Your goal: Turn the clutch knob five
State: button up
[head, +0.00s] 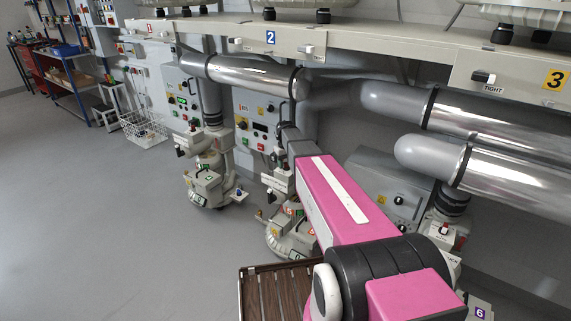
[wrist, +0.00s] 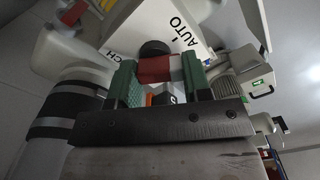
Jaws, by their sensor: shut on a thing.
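The clutch knob (wrist: 160,69), red with a white end, sits on a black round base at a white plate (wrist: 192,28) lettered "AUTO" and, partly hidden, "CH". My gripper (wrist: 158,77) has its green fingers on either side of the knob and is shut on it. The far side of the knob is hidden. In the head view my magenta arm reaches over the middle machine (head: 283,230), and the gripper end and the held knob cannot be made out there.
Similar machines stand at left (head: 208,185) and right (head: 437,232). Thick silver tubes (head: 245,75) run above under a pale beam (head: 400,57). A brown slatted tray (head: 278,290) lies below my arm. Open grey floor (head: 110,220) spreads to the left.

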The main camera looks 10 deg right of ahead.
aim_at(286, 163)
jog(key=n, duration=0.5)
jog(key=shift+s+d+n, duration=0.1)
jog(key=shift+s+n, duration=0.05)
jog(key=shift+n, duration=0.25)
dwell(0.4)
jog(key=o, duration=0.9)
jog(key=shift+r, duration=3.8)
